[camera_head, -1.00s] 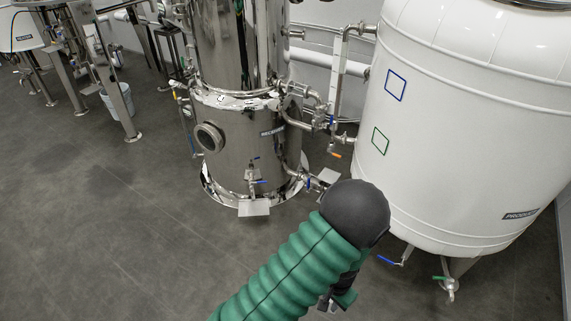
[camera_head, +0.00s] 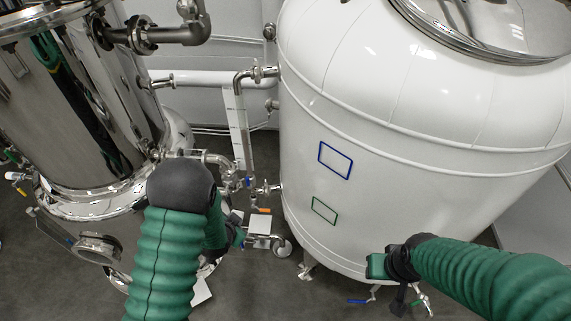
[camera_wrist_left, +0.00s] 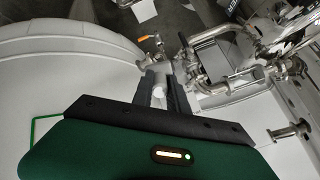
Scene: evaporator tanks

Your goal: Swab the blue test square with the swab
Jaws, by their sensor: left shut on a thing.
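The blue test square (camera_head: 335,160) is a blue outline on the side of the white tank (camera_head: 420,190). My left gripper (camera_wrist_left: 160,82) is shut on a pale, light-coloured thing between its dark fingers, taken to be the swab (camera_wrist_left: 158,96); its tip is hard to make out. In the head view my left arm's end is mostly hidden behind its dark elbow, left of the square and apart from the tank. My right gripper (camera_head: 399,297) is in front of the tank's lower part, below and right of the square; its finger opening is unclear.
A green outlined square (camera_head: 324,210) is below the blue one; its edge shows in the wrist view (camera_wrist_left: 47,115). Pipes and valves (camera_head: 245,180) run between the white tank and the steel tank (camera_head: 70,120). A white plate (camera_head: 260,223) is near them.

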